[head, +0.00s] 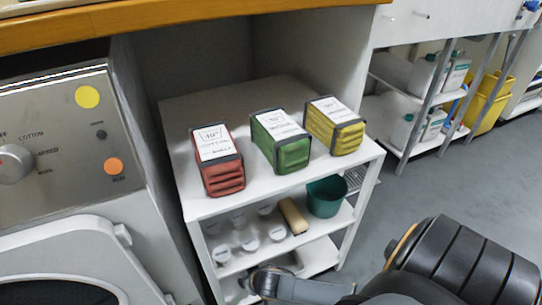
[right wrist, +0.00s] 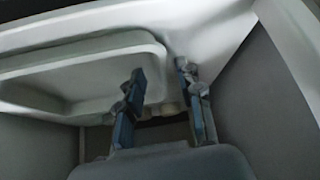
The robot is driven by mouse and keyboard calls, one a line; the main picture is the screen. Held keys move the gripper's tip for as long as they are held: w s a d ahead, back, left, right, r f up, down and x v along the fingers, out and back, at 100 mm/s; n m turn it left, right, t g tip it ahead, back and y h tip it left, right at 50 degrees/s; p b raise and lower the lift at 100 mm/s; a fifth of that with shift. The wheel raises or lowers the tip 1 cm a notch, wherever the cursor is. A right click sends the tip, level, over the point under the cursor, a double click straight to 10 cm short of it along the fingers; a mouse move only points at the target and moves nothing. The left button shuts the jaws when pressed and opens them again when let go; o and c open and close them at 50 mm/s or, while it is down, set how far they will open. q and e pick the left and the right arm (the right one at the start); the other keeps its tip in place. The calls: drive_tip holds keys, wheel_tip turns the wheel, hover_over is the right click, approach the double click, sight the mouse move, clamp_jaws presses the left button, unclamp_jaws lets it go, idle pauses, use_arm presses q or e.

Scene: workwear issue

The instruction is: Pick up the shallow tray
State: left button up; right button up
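The shallow tray (right wrist: 75,68) is pale, with a raised rounded rim, and fills the upper left of the right wrist view. My right gripper (right wrist: 160,70) is open. Its left finger overlaps the tray's right end and its right finger is just outside, so the rim appears to lie between them. I cannot tell whether either finger touches it. In the head view, my right arm reaches in from the right to the low shelf, where a white flat piece (head: 318,256) shows that looks like part of the tray. My left gripper is not in view.
The white shelf unit (head: 270,187) carries red (head: 218,160), green (head: 280,140) and yellow (head: 334,126) bundles on top. A washing machine (head: 60,140) is at left.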

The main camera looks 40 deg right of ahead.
drive_tip(key=shift+w+f, duration=0.25)
drive_tip(key=shift+f, duration=0.15)
drive_tip(key=shift+r, duration=0.1)
clamp_jaws()
drive_tip(key=shift+r, duration=0.1)
drive_tip(key=shift+r+p, duration=0.7)
drive_tip(key=shift+p, duration=0.3)
